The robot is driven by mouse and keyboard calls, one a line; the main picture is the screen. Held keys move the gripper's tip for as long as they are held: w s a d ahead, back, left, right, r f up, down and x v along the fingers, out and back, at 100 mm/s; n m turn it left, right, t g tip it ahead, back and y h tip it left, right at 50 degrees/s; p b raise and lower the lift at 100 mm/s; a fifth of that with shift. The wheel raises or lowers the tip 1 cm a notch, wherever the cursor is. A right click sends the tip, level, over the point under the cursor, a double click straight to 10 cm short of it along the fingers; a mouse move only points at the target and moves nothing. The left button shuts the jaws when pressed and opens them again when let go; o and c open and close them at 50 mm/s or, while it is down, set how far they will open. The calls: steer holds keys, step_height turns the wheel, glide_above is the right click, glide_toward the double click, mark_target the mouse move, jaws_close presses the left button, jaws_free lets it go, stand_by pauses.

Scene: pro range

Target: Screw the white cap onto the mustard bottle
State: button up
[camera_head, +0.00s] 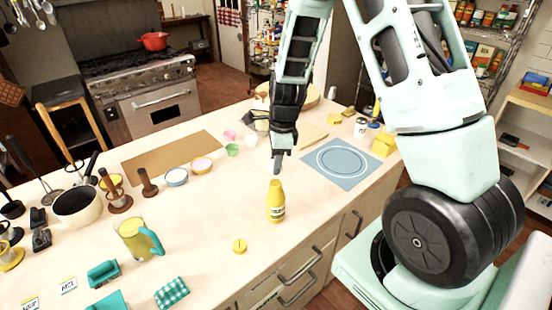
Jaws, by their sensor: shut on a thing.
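The mustard bottle (276,205) is yellow with a label and stands upright on the pale counter, near its front edge. My gripper (277,168) points down just above the bottle's top, with a small gap between them in the picture. Its fingers are together on a small thing that I cannot make out at this size. I cannot pick out the white cap clearly anywhere on the counter. The bottle's top looks yellow and narrow.
A round yellow item (240,246) lies on the counter left of the bottle. A blue mat (340,163) with a ring mark lies to the right, and a brown board (172,158) behind left. A yellow pitcher (133,238) stands at left. The counter around the bottle is clear.

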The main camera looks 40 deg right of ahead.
steer(key=shift+f+b, duration=1.4)
steer(key=shift+f, duration=1.2)
steer(key=shift+f, duration=0.1)
stand_by(0.6)
steer(key=shift+m+p, duration=0.75)
steer(key=shift+m, duration=0.45)
steer(key=m+p, duration=0.1)
steer(key=m, duration=0.2)
steer(key=shift+m+h, duration=0.3)
steer(key=shift+f, duration=0.1)
steer(key=shift+p, duration=0.3)
steer(key=m+p, duration=0.1)
steer(key=m, duration=0.2)
steer(key=shift+t+p, duration=0.3)
steer(key=shift+p, duration=0.05)
steer(key=shift+a+f+m+h+p, duration=0.1)
steer(key=shift+m+h+p, duration=0.35)
steer(key=shift+m, duration=1.05)
